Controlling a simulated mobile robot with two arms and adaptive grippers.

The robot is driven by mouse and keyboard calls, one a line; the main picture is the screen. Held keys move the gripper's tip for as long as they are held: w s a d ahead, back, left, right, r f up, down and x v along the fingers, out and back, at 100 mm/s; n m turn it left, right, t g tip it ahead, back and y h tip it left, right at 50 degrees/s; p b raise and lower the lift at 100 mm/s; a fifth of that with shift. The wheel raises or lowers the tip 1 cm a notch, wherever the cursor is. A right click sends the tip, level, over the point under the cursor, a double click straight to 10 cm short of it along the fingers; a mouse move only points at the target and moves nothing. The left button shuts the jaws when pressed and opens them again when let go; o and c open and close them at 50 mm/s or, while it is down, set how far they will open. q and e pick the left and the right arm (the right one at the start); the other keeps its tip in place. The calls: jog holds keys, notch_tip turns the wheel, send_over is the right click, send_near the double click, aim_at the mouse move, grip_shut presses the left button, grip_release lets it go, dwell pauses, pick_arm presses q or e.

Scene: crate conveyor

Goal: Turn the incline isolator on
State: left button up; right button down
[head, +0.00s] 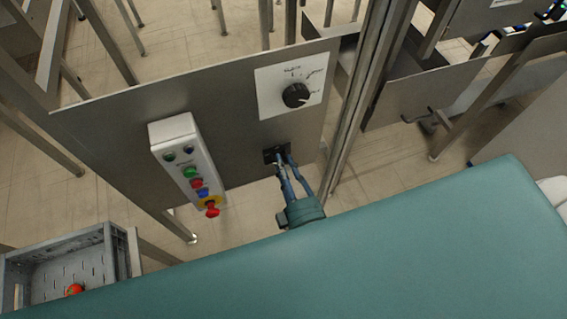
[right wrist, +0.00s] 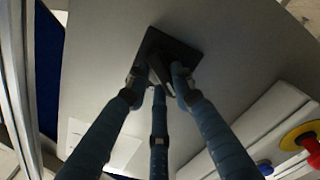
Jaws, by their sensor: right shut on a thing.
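A grey metal panel (head: 120,115) carries a small black switch with a square base (head: 269,153), which I take to be the incline isolator; it has no readable label. In the right wrist view its square black base (right wrist: 187,52) and protruding handle (right wrist: 160,68) show. My right gripper (head: 283,161) reaches the switch from below, and its blue fingers are shut on the handle. The fingers (right wrist: 160,84) surround the handle in the right wrist view and hide part of it. The handle's exact setting cannot be told. My left gripper is not in view.
A black rotary knob on a white plate (head: 268,104) sits above the switch. A white button box (head: 174,134) with a red emergency button (head: 212,210) is to the left. A grey crate (head: 107,247) holding a red item (head: 75,290) stands at lower left. Metal posts (head: 352,105) stand right.

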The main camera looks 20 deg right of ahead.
jog(key=m, duration=1)
jog(key=shift+d+f+m, duration=0.1)
jog(key=shift+f+m, duration=0.2)
dwell(0.4)
jog(key=c, duration=1.5)
grip_release()
jog(key=shift+o, duration=0.2)
jog(key=s, duration=1.2)
jog(key=shift+d, duration=0.2)
